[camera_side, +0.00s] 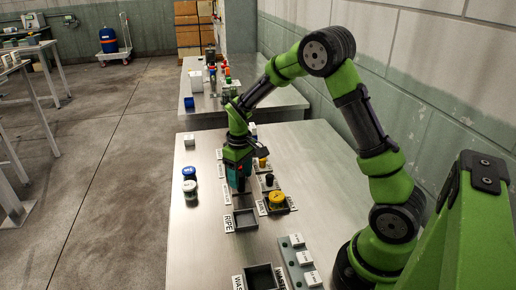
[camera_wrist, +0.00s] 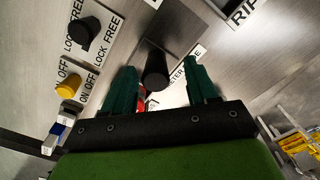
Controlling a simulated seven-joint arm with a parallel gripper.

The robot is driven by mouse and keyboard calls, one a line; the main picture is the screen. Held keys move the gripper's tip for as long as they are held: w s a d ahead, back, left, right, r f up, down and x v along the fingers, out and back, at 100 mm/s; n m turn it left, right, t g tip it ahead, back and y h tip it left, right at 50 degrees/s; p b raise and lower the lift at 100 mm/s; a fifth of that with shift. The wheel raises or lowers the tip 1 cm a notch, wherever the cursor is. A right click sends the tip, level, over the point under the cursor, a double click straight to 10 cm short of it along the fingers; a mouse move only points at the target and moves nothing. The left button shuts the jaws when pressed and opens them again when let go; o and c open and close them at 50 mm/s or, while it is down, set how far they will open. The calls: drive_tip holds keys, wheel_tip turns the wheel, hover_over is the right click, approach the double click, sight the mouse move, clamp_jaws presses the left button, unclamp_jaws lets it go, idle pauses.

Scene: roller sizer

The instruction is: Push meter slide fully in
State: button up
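In the wrist view a black upright knob (camera_wrist: 155,68) stands on a grey metal strip. A white label (camera_wrist: 185,72) beside it is partly hidden, with letters like "TER" showing; I take this to be the meter slide. My gripper (camera_wrist: 162,88) is open, its two green fingers apart, with the knob appearing between them and no clear contact. In the side view my gripper (camera_side: 238,186) points down low over the table, just behind the RIPE tray, and hides the slide's knob. How far in the slide sits cannot be told.
Near the slide are a black LOCK/FREE knob (camera_wrist: 82,33) and a yellow ON/OFF knob (camera_wrist: 68,84). The RIPE tray (camera_side: 234,231) and a yellow round part (camera_side: 277,198) are close by.

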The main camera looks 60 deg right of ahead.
wheel_tip(320, 180, up, 13)
drive_tip(key=s+a+r+m+t, duration=0.2)
drive_tip(key=s+a, duration=0.3)
drive_tip(key=s, duration=0.2)
drive_tip(key=s+a+r+m+t+y, duration=0.1)
drive_tip(key=s+a+r+m+t, duration=0.1)
drive_tip(key=s+a, duration=0.2)
drive_tip(key=s, duration=0.2)
drive_tip(key=shift+s+a+t, duration=0.35)
drive_tip(key=shift+t, duration=0.05)
